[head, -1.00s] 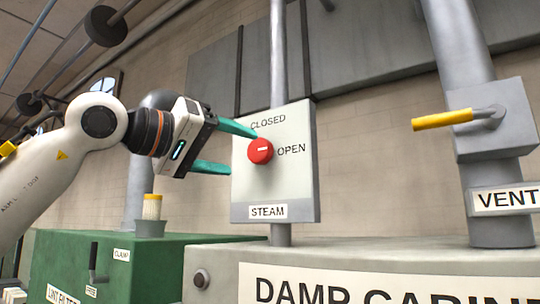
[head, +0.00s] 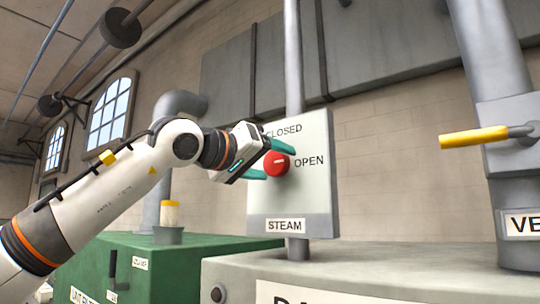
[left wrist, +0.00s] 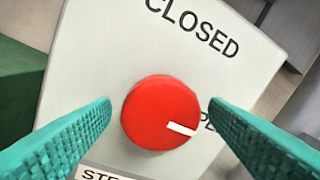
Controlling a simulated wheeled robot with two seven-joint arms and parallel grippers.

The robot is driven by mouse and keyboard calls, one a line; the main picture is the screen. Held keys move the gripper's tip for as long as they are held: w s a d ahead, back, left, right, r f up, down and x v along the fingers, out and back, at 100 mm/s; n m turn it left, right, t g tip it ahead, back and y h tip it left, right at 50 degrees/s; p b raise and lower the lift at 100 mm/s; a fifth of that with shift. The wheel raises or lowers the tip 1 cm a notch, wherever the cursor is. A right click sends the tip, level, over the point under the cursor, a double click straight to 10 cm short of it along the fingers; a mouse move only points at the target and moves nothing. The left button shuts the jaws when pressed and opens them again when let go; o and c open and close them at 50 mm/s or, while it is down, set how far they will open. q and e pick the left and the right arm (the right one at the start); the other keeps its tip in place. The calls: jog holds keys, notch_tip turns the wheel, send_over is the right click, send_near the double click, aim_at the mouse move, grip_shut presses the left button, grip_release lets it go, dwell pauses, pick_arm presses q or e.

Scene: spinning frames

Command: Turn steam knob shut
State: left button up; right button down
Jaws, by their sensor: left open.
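The steam knob (head: 275,165) is a round red knob with a white mark, on a pale panel (head: 318,200) labelled STEAM. The word CLOSED is above the knob and OPEN is to its right. The white mark points toward OPEN. My left gripper (head: 279,159) is open at the knob, one teal finger above it and the other at its lower left in the head view. In the left wrist view the knob (left wrist: 158,112) sits between the two spread fingers, with gaps showing on both sides. The right finger partly hides the word OPEN. My right gripper is not in view.
A yellow-handled vent lever (head: 475,136) sticks out from a grey pipe at right. A grey cabinet (head: 235,272) stands below the panel. A green box (head: 180,255) with a yellow-topped fitting (head: 169,213) is at lower left.

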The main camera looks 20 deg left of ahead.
pick_arm(q)
jog(key=shift+c, duration=0.6)
jog(key=c, duration=0.8)
jog(key=shift+c, duration=0.2)
